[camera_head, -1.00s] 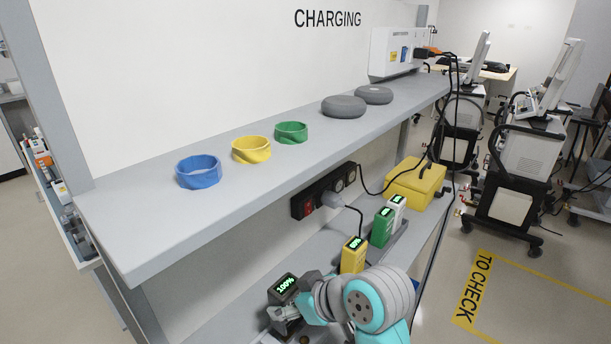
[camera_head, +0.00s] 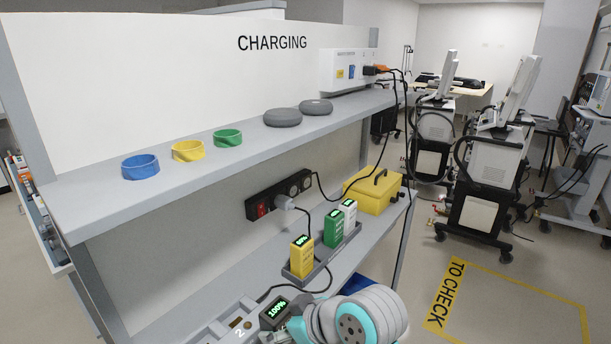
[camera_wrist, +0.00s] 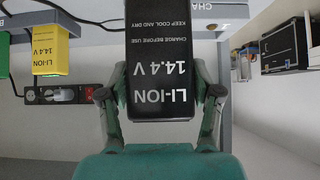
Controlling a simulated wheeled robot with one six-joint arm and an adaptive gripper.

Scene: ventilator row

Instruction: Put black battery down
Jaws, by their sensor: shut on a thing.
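The black battery (camera_head: 275,314), with a lit "100%" display, is in my gripper (camera_head: 296,328) at the bottom of the head view. In the wrist view the black battery (camera_wrist: 160,60) is between the two fingers of my gripper (camera_wrist: 160,94), with its "LI-ION 14.4 V" label upside down. The fingers are shut on its sides. The battery's lower part is hidden in the head view, and I cannot tell whether it touches anything below. A grey tray (camera_head: 212,334) marked "2" lies just left of it on the lower shelf.
A power strip (camera_head: 270,198), cables and a yellow case (camera_head: 373,192) are behind. The upper shelf (camera_head: 210,160) overhangs.

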